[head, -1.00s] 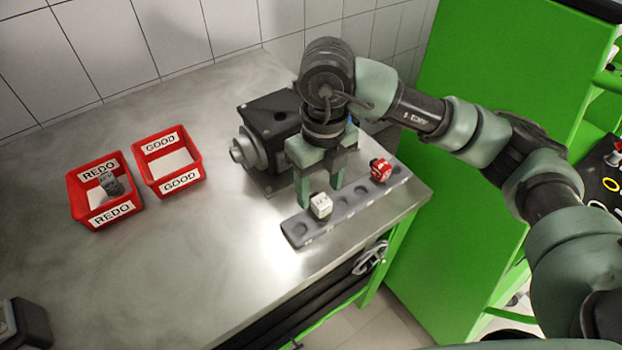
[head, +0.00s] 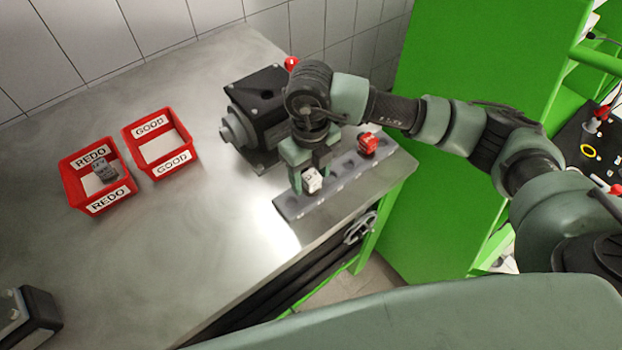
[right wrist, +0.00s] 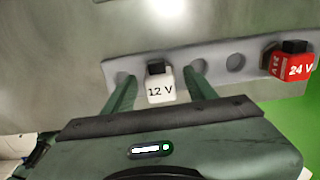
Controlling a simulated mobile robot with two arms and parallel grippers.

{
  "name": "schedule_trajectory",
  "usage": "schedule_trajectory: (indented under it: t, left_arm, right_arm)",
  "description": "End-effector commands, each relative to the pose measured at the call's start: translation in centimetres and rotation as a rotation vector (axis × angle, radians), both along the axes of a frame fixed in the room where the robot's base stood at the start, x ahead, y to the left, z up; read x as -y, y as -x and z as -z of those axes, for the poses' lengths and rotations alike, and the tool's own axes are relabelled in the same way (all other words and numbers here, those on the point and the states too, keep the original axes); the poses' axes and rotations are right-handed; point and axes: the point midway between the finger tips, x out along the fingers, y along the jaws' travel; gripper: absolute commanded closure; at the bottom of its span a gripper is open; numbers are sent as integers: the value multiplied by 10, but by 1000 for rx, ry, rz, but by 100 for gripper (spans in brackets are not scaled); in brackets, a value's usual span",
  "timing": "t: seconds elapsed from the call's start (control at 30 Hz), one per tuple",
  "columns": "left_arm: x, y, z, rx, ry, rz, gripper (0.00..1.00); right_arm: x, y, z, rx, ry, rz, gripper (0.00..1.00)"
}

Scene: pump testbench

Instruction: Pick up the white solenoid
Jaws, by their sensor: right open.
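The white solenoid (head: 312,179) sits in a hole of the grey holder strip (head: 289,207) near the table's front right edge. In the right wrist view the white solenoid (right wrist: 160,86) shows a black top and the marking "12 V". My right gripper (head: 308,182) is open and low over the strip. In the right wrist view its two fingers (right wrist: 160,84) stand on either side of the white solenoid, with gaps showing on both sides. My left gripper is not in view.
A red solenoid (head: 367,145), marked "24 V" (right wrist: 300,69), sits farther along the strip. A dark pump block (head: 258,110) stands just behind. Red bins REDO (head: 68,184) and GOOD (head: 188,157) stand left; REDO holds a grey piece (head: 105,172). The table's middle is clear.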

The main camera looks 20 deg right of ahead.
Motion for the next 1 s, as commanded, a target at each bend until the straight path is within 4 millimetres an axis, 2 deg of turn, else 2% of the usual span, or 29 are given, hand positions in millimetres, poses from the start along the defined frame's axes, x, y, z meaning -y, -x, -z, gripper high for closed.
schedule_trajectory:
  t: [0.03, 0.2, 0.23, 0.53, 0.67, 0.87, 1.0]
  left_arm:
    - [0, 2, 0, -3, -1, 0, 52]
    - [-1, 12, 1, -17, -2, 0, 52]
    - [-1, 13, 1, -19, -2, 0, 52]
    - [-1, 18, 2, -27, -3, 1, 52]
    - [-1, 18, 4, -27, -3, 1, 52]
    - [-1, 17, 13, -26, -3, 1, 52]
    - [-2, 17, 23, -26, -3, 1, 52]
  right_arm:
    - [0, 0, 0, 0, 0, 0, 49]
    - [0, 0, 0, 0, 0, 0, 96]
    - [0, 0, 0, 0, 0, 0, 99]
    - [0, 0, -2, 2, -1, 0, 98]
    - [-1, -1, -9, 2, -2, 0, 98]
    - [-1, -2, -39, 8, -3, -1, 98]
    - [-1, -2, -77, 10, -2, -1, 98]
